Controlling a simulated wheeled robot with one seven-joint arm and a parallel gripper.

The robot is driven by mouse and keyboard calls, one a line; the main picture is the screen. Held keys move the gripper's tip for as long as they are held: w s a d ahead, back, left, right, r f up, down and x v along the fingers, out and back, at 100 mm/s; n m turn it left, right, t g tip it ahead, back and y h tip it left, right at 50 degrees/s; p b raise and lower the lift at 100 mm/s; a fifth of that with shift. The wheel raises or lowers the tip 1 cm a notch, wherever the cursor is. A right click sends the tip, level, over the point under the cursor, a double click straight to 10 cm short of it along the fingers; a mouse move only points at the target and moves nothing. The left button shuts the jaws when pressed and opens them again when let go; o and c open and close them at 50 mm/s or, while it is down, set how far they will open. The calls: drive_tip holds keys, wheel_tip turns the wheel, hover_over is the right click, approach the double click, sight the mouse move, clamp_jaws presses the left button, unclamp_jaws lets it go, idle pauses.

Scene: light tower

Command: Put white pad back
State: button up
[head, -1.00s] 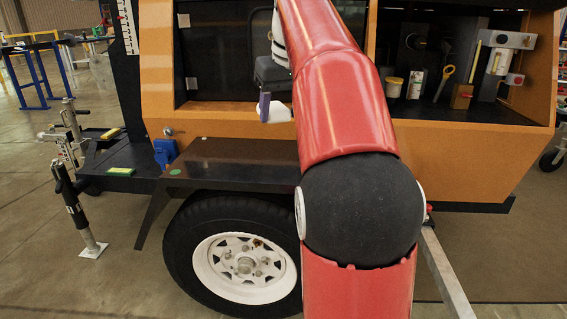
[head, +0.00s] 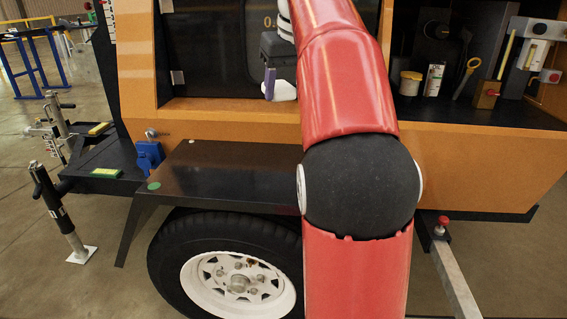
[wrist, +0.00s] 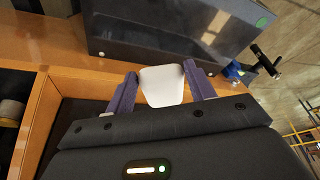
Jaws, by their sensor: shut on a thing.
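My gripper (wrist: 161,74) is shut on the white pad (wrist: 162,87), which sits between its two purple fingers in the wrist view. In the head view the pad (head: 285,91) shows as a small white shape beside one purple finger (head: 269,84), just right of it. There my gripper is in front of the dark left opening of the orange trailer, near its lower sill (head: 225,110) and above the black fender (head: 225,165). My red arm hides part of the trailer to the right of the gripper.
A right-hand compartment holds a yellow-lidded tub (head: 411,83), a carton (head: 433,79) and a yellow-handled tool (head: 468,75). A blue clamp (head: 149,157) sits left of the fender. A green-and-yellow block (head: 106,172) lies on the dark ledge. A jack leg (head: 62,215) stands at far left.

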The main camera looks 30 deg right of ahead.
sight(284, 180)
drive_tip(key=f+b, duration=0.2)
drive_tip(key=f, duration=0.4)
drive_tip(key=f+b, duration=0.2)
drive_tip(key=f, duration=0.5)
drive_tip(key=f+b, duration=0.3)
drive_tip(key=f, duration=0.4)
drive_tip(key=shift+w+d, duration=0.2)
drive_tip(key=shift+w, duration=0.1)
drive_tip(key=o, duration=1.3)
drive_tip(key=shift+f, duration=0.1)
drive_tip(key=p+v, duration=0.3)
drive_tip(key=v, duration=0.9)
drive_tip(key=s+a+f+t, duration=0.1)
drive_tip(key=s+a+f, duration=0.6)
drive_tip(key=s+f, duration=0.2)
drive_tip(key=s+a+f, duration=0.7)
drive_tip(key=s+f, duration=0.2)
drive_tip(key=f, duration=0.2)
drive_tip(key=shift+s+a+f+n+t, duration=0.3)
drive_tip(key=shift+s+a+f+t, duration=0.05)
drive_tip(key=shift+a+t, duration=0.05)
